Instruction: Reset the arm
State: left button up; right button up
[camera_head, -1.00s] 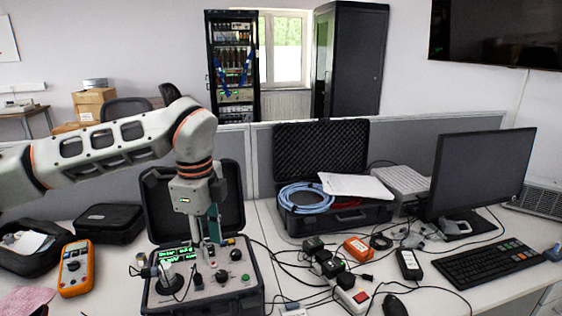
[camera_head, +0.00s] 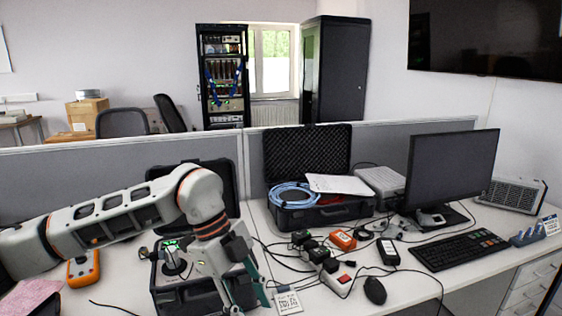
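My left arm comes in from the left and bends down at the elbow. Its gripper (camera_head: 247,297) points down at the front right part of the open black instrument case, near the lower picture edge. Its fingers look spread apart with nothing between them. I cannot tell whether they touch the case. The instrument case (camera_head: 180,300) has a panel with a green display (camera_head: 171,245) and a dark round part (camera_head: 174,262) at its left. My arm hides much of the panel and of the raised lid. My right gripper is not in view.
A white card with a printed code (camera_head: 288,302) lies right of the gripper. A power strip (camera_head: 340,283), loose cables and a mouse (camera_head: 375,290) are further right. An orange multimeter (camera_head: 83,269) stands left, partly behind my arm. A monitor (camera_head: 455,170) and keyboard (camera_head: 460,250) are at right.

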pick_arm(q)
jog(key=s+d+m+g+h, duration=0.3)
jog(key=s+d+h, duration=0.2)
jog(key=s+d, duration=0.45)
jog(key=d+r+h, duration=0.6)
jog(key=d+h, duration=0.1)
jog(key=h, duration=0.2)
jog(key=w+a+f+n+t, duration=0.5)
jog(key=w+a+n+t, duration=0.4)
jog(key=n+t, duration=0.7)
jog(key=w+a+f+n+t+y, duration=0.25)
jog(key=a+f+t+y, duration=0.35)
jog(key=f, duration=0.3)
jog(key=s+a+f+n+g+y, duration=0.1)
jog(key=s+a+f+g+y, duration=0.1)
jog(key=s+a+f, duration=0.3)
jog(key=s+a+f+n+g+y, duration=0.2)
jog(key=s+a+f+y, duration=0.2)
jog(key=f, duration=0.8)
jog(key=s+a+f+n+g+y, duration=0.2)
jog(key=s+a+f+y, duration=0.2)
jog(key=s+a+f, duration=0.3)
notch_tip(320, 180, down, 2)
jog(key=shift+s+f, duration=0.2)
jog(key=shift+s, duration=0.25)
